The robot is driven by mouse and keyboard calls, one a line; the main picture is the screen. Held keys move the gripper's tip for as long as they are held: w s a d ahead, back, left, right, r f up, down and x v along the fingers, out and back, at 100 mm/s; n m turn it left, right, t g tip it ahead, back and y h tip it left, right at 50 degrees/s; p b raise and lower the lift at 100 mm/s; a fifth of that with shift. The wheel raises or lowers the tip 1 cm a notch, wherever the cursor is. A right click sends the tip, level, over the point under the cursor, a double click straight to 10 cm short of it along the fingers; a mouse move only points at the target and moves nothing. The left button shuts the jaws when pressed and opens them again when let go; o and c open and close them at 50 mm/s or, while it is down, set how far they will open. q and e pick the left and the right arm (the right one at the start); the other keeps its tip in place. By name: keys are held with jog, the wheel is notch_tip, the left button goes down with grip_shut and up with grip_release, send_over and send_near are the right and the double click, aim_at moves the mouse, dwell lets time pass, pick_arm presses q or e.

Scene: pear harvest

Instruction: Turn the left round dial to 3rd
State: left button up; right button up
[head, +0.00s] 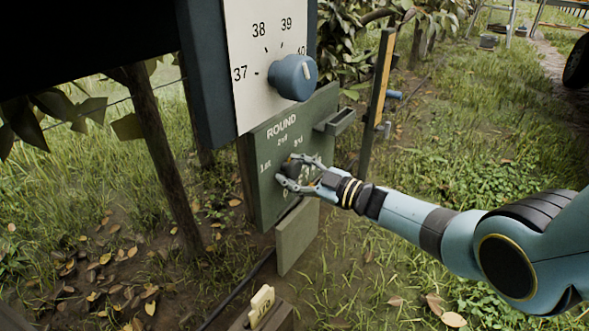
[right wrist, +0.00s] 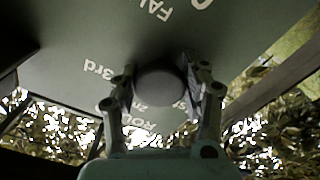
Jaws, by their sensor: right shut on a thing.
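The round dial (head: 293,168) is a small dark knob on a green board (head: 262,212) marked ROUND, with 1st, 2nd and 3rd around it. My right gripper (head: 288,171) reaches in from the right and is shut on the dial, a finger on either side. In the right wrist view the grey dial face (right wrist: 160,86) sits between the two fingers (right wrist: 160,95), with 3rd to its left in the picture. I cannot make out which mark the dial points to. My left gripper is not in view.
Above the board is a white panel (head: 262,105) numbered 37 to 40 with a larger blue knob (head: 293,77). A small ledge (head: 338,121) juts from the board's right edge. A wooden post (head: 158,160) stands left; grass lies open at right.

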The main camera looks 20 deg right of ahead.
jog(key=shift+f+m, duration=0.1)
jog(key=shift+m, duration=0.2)
dwell(0.4)
jog(key=o, duration=1.1)
jog(key=shift+o, duration=0.2)
jog(key=shift+s+d, duration=0.1)
jog(key=v, duration=1.2)
